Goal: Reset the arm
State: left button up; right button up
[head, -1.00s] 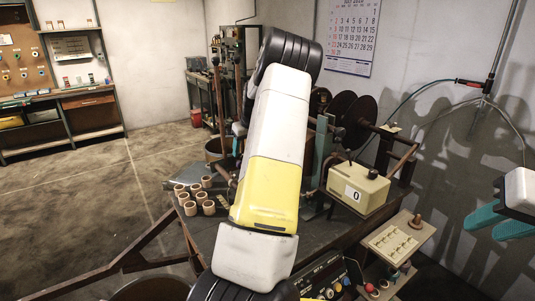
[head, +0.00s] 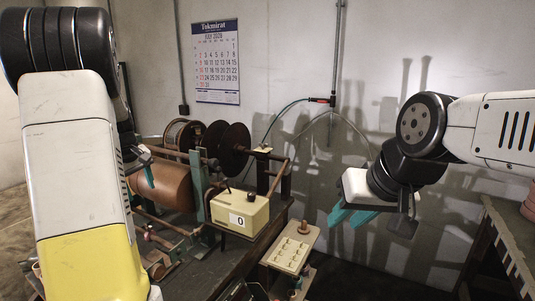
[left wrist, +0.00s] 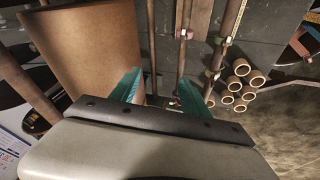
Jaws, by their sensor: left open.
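My left arm fills the left of the head view. My left gripper (head: 145,165) is partly hidden behind it, over the winding machine beside the large brown roll (head: 165,187). The left wrist view shows its two teal fingers (left wrist: 157,90) apart with nothing held between them. The brown roll (left wrist: 85,45) lies just beyond the left finger there. My right gripper (head: 350,216) hangs in free air right of the machine, its teal fingers apart and empty. The counter box (head: 240,213) reads 0. Dark discs (head: 236,147) stand behind it.
Several small cardboard cores (left wrist: 240,85) stand in a cluster on the bench. A wooden table (head: 510,245) stands at the right edge. Floor between is clear.

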pick_arm(q)
jog(key=s+d+r+m+t+h, duration=0.1)
jog(key=s+d+r+m+h, duration=0.15)
jog(key=s+d+r, duration=0.4)
jog(key=s+d+r+m+t+h, duration=0.1)
jog(key=s+d+r+m, duration=0.25)
jog(key=s+d, duration=0.6)
jog(key=s+d+f+m, duration=0.1)
jog(key=s+d+m, duration=0.3)
jog(key=s+d, duration=0.5)
jog(key=shift+s+d+f+m+t, duration=0.3)
jog(key=shift+s+d+f, duration=0.05)
jog(key=shift+s+d, duration=0.1)
jog(key=shift+a, duration=0.2)
